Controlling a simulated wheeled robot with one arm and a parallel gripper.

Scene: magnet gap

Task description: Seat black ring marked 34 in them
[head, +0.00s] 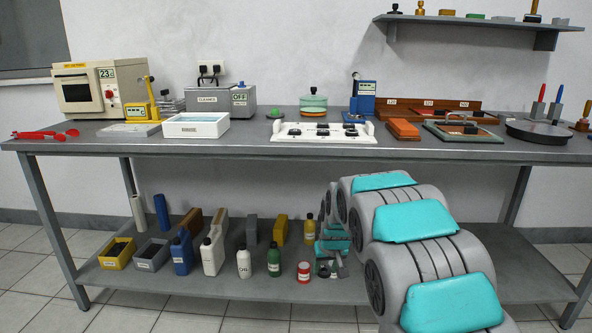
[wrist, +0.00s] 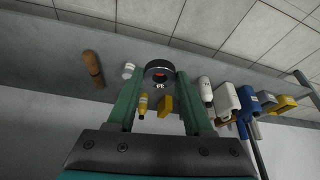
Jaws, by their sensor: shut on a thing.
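My gripper (wrist: 160,76) is shut on a black ring (wrist: 150,68) in the wrist view. The ring sits between the tips of the two green fingers. It has a small white mark that is too small to read surely, and a red spot shows in its opening. In the head view my gripper (head: 334,262) is low, in front of the lower shelf among the bottles, partly hidden by my arm. A white tray-like fixture (head: 289,133) with dark parts stands on the bench top; I cannot tell whether it is the ring's seat.
The lower shelf (head: 190,292) holds a red-labelled jar (head: 304,272), a green bottle (head: 274,262), a white jug (head: 213,252), a blue jug (head: 181,253) and bins. The bench edge (head: 230,149) runs above. A brown box (head: 403,130) and wooden rack stand right on the bench.

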